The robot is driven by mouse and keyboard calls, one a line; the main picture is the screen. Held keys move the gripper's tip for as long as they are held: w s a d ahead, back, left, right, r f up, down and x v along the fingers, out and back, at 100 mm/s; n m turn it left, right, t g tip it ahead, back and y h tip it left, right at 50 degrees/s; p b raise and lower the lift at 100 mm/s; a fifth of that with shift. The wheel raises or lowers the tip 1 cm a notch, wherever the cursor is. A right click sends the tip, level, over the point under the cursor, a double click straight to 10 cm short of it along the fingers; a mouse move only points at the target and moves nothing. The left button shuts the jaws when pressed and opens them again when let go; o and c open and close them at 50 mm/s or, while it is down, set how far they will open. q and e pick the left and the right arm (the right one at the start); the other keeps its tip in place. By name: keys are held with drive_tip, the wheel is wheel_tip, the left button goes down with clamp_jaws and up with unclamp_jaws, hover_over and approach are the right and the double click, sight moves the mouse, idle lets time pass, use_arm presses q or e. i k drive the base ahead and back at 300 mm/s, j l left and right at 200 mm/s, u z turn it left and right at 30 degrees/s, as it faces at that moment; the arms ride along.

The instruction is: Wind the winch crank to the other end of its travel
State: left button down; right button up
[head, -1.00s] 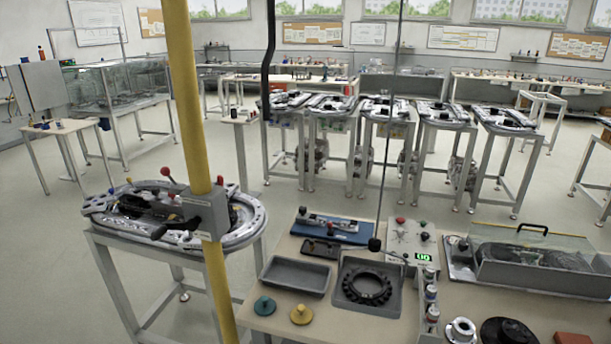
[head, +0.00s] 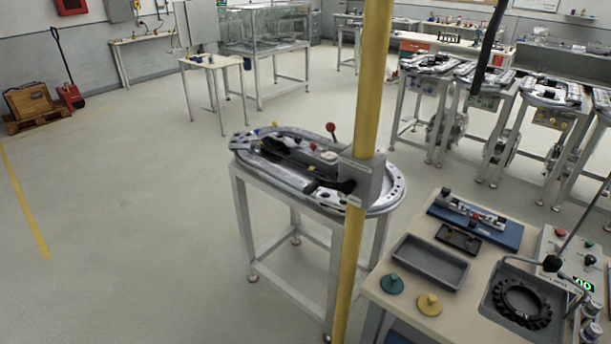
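No part labelled as a winch shows. A grey box (head: 362,182) is fixed to a yellow post (head: 366,120) in front of an oval metal track (head: 385,203) on a stand. A dark handle-like part (head: 345,187) shows at the box's left side; it may be the crank, but I cannot tell. A lever with a red ball (head: 331,127) stands up behind the box's left edge, and I cannot tell what it is attached to. The post hides part of the track. Neither of my grippers is in view.
A workbench (head: 388,300) at the lower right holds a grey tray (head: 431,262), a blue fixture (head: 476,221) and a recessed black ring (head: 522,303). More track stands (head: 432,64) line the back right. A pallet with a crate (head: 38,103) stands far left. The left floor is open.

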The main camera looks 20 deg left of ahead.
sight(346, 187)
drive_tip(key=i+j, duration=0.1)
drive_tip(key=j, duration=0.25)
drive_tip(key=i+j, duration=0.1)
drive_tip(key=j, duration=0.25)
drive_tip(key=i+j, duration=0.1)
drive_tip(key=j, duration=0.25)
drive_tip(key=i+j, duration=0.1)
drive_tip(key=j, duration=0.25)
